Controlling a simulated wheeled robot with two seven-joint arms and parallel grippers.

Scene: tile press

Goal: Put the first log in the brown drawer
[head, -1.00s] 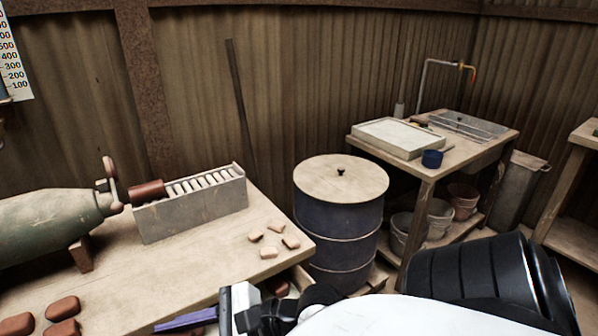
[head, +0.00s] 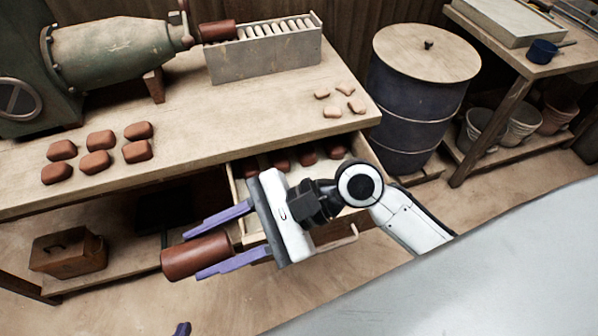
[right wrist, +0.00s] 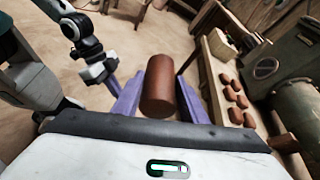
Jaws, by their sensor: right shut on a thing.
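A reddish-brown clay log (head: 196,256) is held between the purple fingers of my right gripper (head: 215,245), in front of the bench and left of the open drawer's front. The log also shows between the fingers in the right wrist view (right wrist: 158,86). The open wooden drawer (head: 240,205) sticks out under the bench top and holds several reddish pieces; my right gripper and wrist hide much of it. My left gripper (head: 182,328) shows only as a purple fingertip at the bottom edge. Its arm shows at the upper left in the right wrist view, with the jaw gap unclear.
The bench top (head: 200,135) carries several red-brown clay pieces, several pale pieces and a green extruder (head: 110,48). Another red-brown log (head: 217,31) sits at its outlet beside a slatted box (head: 265,60). A blue drum (head: 415,110) stands right. A brown box (head: 68,253) sits below.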

